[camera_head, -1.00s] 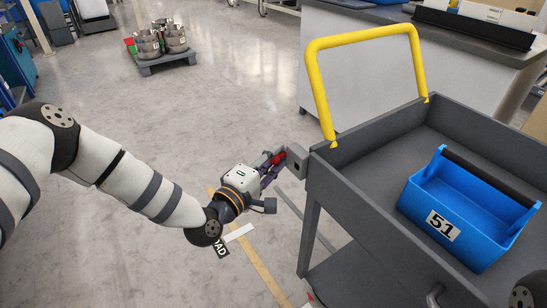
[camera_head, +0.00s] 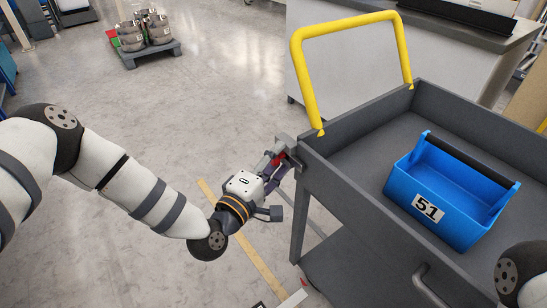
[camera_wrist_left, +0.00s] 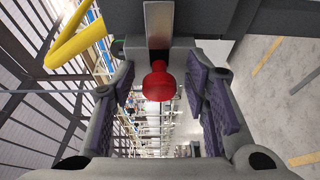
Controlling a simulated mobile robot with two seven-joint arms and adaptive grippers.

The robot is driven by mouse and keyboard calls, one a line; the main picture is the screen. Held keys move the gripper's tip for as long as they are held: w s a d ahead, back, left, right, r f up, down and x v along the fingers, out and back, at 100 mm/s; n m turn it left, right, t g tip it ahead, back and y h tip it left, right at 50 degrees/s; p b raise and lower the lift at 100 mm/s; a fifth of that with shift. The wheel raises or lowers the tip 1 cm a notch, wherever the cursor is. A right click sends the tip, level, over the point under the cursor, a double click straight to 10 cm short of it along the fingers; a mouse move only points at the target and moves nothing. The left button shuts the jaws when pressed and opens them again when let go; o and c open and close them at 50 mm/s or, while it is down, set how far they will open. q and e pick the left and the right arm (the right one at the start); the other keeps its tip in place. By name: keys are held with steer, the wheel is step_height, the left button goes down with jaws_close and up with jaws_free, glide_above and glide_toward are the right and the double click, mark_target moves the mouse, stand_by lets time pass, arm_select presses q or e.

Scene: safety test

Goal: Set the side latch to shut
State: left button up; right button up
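The side latch shows in the left wrist view as a red knob (camera_wrist_left: 158,84) on a flat metal bar (camera_wrist_left: 158,24), at the grey cart's edge. In the head view the red knob (camera_head: 279,157) is small and partly hidden at the cart's left corner. My left gripper (camera_head: 276,163) is at that corner, pointing at the latch. In the left wrist view its purple-padded fingers (camera_wrist_left: 160,88) are apart, one on each side of the knob, with gaps on both sides. My right gripper is not in view.
The grey cart (camera_head: 345,195) has a yellow handle (camera_head: 304,80) and carries a blue toolbox (camera_head: 440,210) marked 51. A grey counter (camera_head: 440,55) stands behind. A pallet with metal pots (camera_head: 150,32) is at the back left. The floor between is clear.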

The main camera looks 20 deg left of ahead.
arm_select(q)
steer(key=shift+a, duration=0.1)
steer(key=v, duration=1.2)
steer(key=shift+r, duration=0.1)
steer(key=s+d+f+m+g+p, duration=0.3)
steer(key=s+f+m+g, duration=0.25)
steer(key=s, duration=0.45)
steer(key=s+d+f+m+g+p, duration=0.2)
steer(key=s+f+m+g+p, duration=0.2)
steer(key=s+g, duration=0.5)
steer(key=s+a+r+m+g+y+p, duration=0.1)
steer(key=s+a+m+g+y, duration=0.1)
steer(key=s+a, duration=0.3)
steer(key=s+a+r+m+g+y+p, duration=0.2)
steer(key=s+a, duration=0.4)
steer(key=s, duration=0.8)
steer(key=shift+m+g+y, duration=0.45)
steer(key=shift+g+y, duration=0.05)
steer(key=shift+g, duration=0.25)
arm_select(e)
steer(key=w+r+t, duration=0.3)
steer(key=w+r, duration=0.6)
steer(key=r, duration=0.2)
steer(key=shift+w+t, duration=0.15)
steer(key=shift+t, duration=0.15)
